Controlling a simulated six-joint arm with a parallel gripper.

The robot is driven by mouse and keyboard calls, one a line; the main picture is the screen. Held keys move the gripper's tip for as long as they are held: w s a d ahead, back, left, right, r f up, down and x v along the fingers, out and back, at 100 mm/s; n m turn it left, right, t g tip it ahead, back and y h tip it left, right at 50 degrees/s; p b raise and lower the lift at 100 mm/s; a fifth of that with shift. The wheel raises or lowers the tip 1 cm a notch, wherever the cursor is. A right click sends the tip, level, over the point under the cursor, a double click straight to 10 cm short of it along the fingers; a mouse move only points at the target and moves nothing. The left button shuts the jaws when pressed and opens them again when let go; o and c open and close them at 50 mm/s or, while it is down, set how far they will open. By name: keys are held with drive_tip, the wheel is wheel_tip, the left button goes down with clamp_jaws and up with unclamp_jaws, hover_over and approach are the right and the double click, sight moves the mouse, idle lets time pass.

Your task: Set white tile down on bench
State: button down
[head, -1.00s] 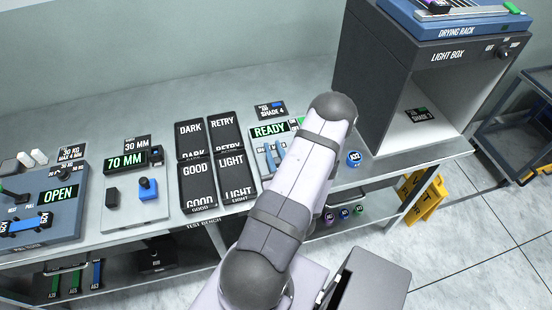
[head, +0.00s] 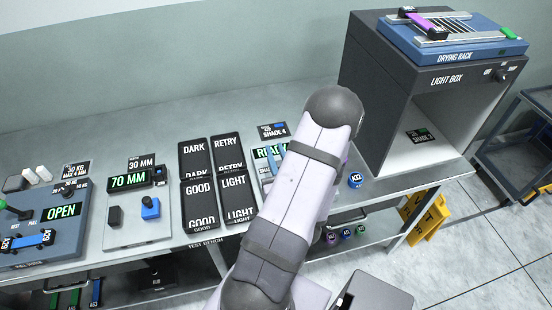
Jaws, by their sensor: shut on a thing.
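The bench (head: 110,140) runs along the wall with its light grey top in view. I cannot make out the white tile in the head view. My gripper is hidden behind my own arm, which reaches over the bench between the READY instrument and the light box. What the gripper holds and how far it is from the bench top cannot be seen.
DARK, RETRY, GOOD and LIGHT trays (head: 202,208) stand mid-bench. The 70 MM unit (head: 136,215) and the OPEN tester (head: 50,225) are to the left. The READY instrument (head: 269,153) is partly covered. The light box (head: 380,90) carries a drying rack (head: 455,55). Bare bench lies behind the trays.

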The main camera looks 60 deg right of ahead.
drive_tip(key=shift+r+p, duration=0.5)
drive_tip(key=shift+r, duration=0.3)
drive_tip(key=w+a+f+n+t+y, duration=0.1)
drive_tip(key=w+a+n+y, duration=0.3)
drive_tip(key=a, duration=0.5)
drive_tip(key=w+a+f+n+t+y, duration=0.2)
drive_tip(key=w+a+f+n+y, duration=0.1)
drive_tip(key=w+a+y, duration=0.4)
drive_tip(key=w+a+f+n+t+y, duration=0.1)
drive_tip(key=w+a+f+n+y, duration=0.2)
drive_tip(key=a, duration=0.9)
drive_tip(key=shift+w+a+n+y, duration=0.15)
drive_tip(key=shift+w+n+y, duration=0.35)
drive_tip(key=shift+w+y, duration=0.3)
drive_tip(key=shift+w+a+n+y, duration=0.15)
drive_tip(key=shift+w+n+y, duration=0.35)
drive_tip(key=shift+w+y, duration=0.25)
drive_tip(key=a+y, duration=0.1)
drive_tip(key=a, duration=0.1)
drive_tip(key=a+n+y, duration=0.1)
drive_tip(key=a, duration=0.2)
drive_tip(key=a+f+n+y, duration=0.1)
drive_tip(key=a, duration=0.2)
drive_tip(key=shift+w+f+g, duration=0.1)
drive_tip(key=shift+g, duration=0.3)
drive_tip(key=shift+a+n+y, duration=0.35)
drive_tip(key=shift+a+n, duration=0.05)
drive_tip(key=shift+a, duration=0.15)
